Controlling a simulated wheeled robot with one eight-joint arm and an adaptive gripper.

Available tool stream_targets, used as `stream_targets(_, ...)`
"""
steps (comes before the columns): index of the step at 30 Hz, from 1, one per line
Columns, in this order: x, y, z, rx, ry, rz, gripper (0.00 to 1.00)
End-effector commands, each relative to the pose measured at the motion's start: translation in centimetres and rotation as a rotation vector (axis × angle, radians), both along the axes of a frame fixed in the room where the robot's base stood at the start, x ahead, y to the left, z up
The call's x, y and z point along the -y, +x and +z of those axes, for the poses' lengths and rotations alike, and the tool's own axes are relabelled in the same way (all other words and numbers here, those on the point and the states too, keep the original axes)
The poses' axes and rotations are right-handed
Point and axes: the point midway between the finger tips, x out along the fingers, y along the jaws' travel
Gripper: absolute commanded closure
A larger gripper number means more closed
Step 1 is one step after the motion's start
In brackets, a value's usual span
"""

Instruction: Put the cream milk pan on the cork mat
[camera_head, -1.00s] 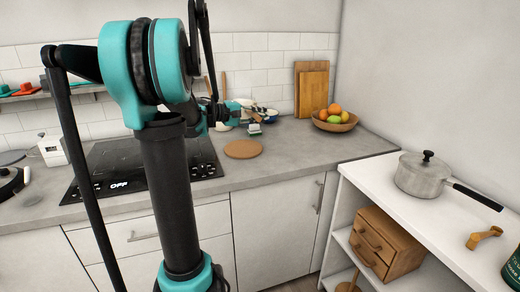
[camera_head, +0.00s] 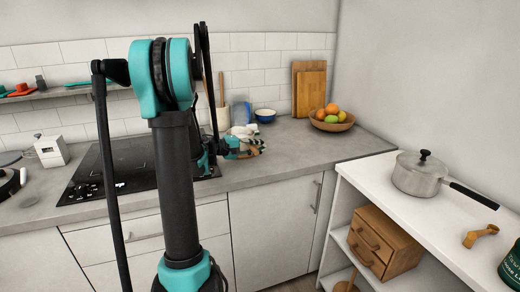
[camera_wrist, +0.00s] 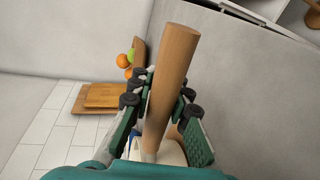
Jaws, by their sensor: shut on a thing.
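My gripper (camera_head: 250,148) is over the counter just right of the hob in the head view. In the wrist view my gripper (camera_wrist: 163,98) has its fingers on both sides of a round wooden handle and is shut on it. The handle belongs to the cream milk pan (camera_wrist: 172,152), whose pale body shows only in part at the bottom edge. In the head view the pan is mostly hidden by my gripper. The cork mat is not clearly visible now; my gripper covers its place. I cannot tell whether the pan touches the mat.
A blue bowl (camera_head: 265,115) and a utensil crock (camera_head: 222,117) stand behind my gripper. A fruit bowl (camera_head: 332,122) and cutting boards (camera_head: 310,88) are to the right. The black hob (camera_head: 130,165) is left. A grey pot (camera_head: 418,174) stands on the white shelf.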

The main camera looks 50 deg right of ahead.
Motion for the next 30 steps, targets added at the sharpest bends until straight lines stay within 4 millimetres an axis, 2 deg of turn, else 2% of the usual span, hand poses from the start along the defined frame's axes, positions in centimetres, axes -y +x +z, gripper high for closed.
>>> stream_targets(13, 0.0, -0.01, -0.55, 0.0, -0.001, 0.0, 1.0)
stream_targets(14, -0.02, -0.01, -0.59, 0.0, 0.0, 0.0, 0.82)
stream_targets(19, -0.01, -0.01, -0.56, 0.0, 0.0, 0.0, 0.62)
stream_targets(30, -0.15, 0.11, -0.29, 0.0, 0.0, 0.001, 0.62)
